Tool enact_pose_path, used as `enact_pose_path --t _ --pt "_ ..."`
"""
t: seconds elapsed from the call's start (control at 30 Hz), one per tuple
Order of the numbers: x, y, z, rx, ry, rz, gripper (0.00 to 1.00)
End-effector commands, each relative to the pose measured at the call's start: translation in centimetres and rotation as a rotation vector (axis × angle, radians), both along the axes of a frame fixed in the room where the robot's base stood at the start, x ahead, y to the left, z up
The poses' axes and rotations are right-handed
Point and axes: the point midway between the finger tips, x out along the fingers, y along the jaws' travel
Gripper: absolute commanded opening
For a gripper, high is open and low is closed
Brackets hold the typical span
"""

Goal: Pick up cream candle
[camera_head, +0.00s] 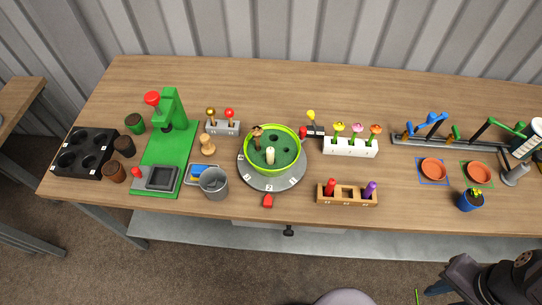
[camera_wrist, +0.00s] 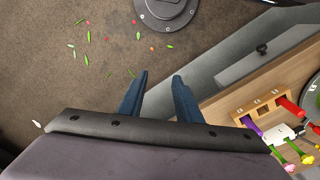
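The cream candle (camera_head: 270,155) stands upright in the green round holder (camera_head: 298,158), which sits on a grey turntable (camera_head: 258,182) near the middle of the table. A brown mushroom-like piece (camera_head: 257,137) stands in the same holder, behind and left of the candle. My gripper (camera_wrist: 160,92) shows two blue fingers spread apart with nothing between them, above the floor in front of the table. In the head view my arm is at the bottom right, well away from the candle. The candle is not visible in the wrist view.
A wooden block (camera_head: 347,202) with red and purple pegs stands right of the turntable; it also shows in the wrist view (camera_wrist: 262,102). A grey cup (camera_head: 214,184) stands left. A white flower planter (camera_head: 350,149) is behind right. A red piece (camera_head: 268,201) lies in front.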

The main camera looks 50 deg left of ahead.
Motion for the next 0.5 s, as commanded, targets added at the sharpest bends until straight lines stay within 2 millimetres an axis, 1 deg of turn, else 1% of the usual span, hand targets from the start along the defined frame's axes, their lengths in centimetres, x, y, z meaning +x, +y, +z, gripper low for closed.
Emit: enact_pose_path --t 0.1,0.13,0.4,0.5 --pt "0.00 0.00 0.00 0.000 0.000 0.000 0.31" --pt "0.00 0.00 0.00 0.000 0.000 0.000 0.38" --pt "0.00 0.01 0.00 0.000 0.000 0.000 0.39" --pt "0.34 0.25 0.14 0.000 -0.001 0.007 0.39"
